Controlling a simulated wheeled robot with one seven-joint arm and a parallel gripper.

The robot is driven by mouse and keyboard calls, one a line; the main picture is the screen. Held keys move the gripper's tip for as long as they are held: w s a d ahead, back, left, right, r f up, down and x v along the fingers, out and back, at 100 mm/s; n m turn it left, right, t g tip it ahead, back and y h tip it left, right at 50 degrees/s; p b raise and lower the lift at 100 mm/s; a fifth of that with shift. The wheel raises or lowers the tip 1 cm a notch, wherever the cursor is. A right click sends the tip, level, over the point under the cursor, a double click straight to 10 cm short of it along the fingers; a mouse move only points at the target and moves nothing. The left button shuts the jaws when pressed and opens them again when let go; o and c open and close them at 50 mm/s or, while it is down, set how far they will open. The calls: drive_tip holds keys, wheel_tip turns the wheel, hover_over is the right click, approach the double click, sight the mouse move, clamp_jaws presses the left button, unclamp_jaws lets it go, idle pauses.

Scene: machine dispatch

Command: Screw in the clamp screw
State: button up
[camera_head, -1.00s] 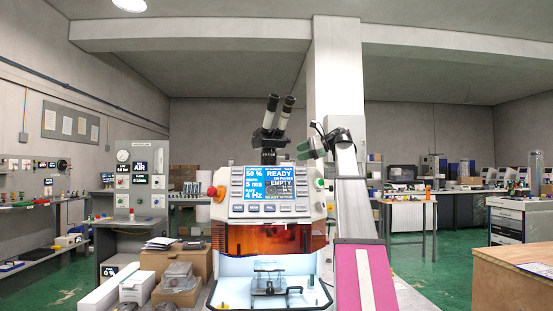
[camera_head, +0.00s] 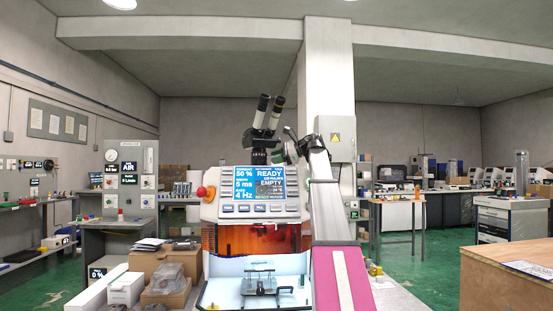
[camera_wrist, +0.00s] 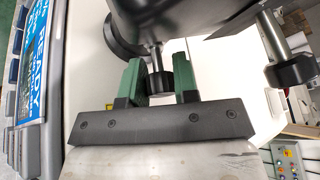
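A black round knob on a metal shaft (camera_wrist: 158,83), which looks like the clamp screw, sits under the dark microscope body in the wrist view. My gripper (camera_wrist: 160,76) has its two green fingers on either side of this knob. The fingers stand apart with the knob between them; I cannot tell whether they press on it. In the head view my gripper (camera_head: 292,150) is beside the microscope eyepieces (camera_head: 267,113), at the top right of the white machine (camera_head: 228,209). The knob cannot be made out there.
A second black knob (camera_wrist: 296,71) on a metal rod is at the right of the wrist view. The machine's screen (camera_head: 259,183) reads READY and EMPTY. A red button (camera_head: 201,192) is on its left side. Boxes (camera_head: 168,279) stand at lower left.

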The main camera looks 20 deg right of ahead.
drive_tip(key=shift+c, duration=0.9)
drive_tip(key=m+g, duration=0.1)
drive_tip(key=m, duration=0.1)
drive_tip(key=shift+w+r+m+g, duration=0.1)
drive_tip(key=shift+m+g, duration=0.2)
drive_tip(key=shift+g, duration=0.1)
drive_tip(key=shift+m+g, duration=1.1)
drive_tip(key=shift+m, duration=0.1)
drive_tip(key=o, duration=0.9)
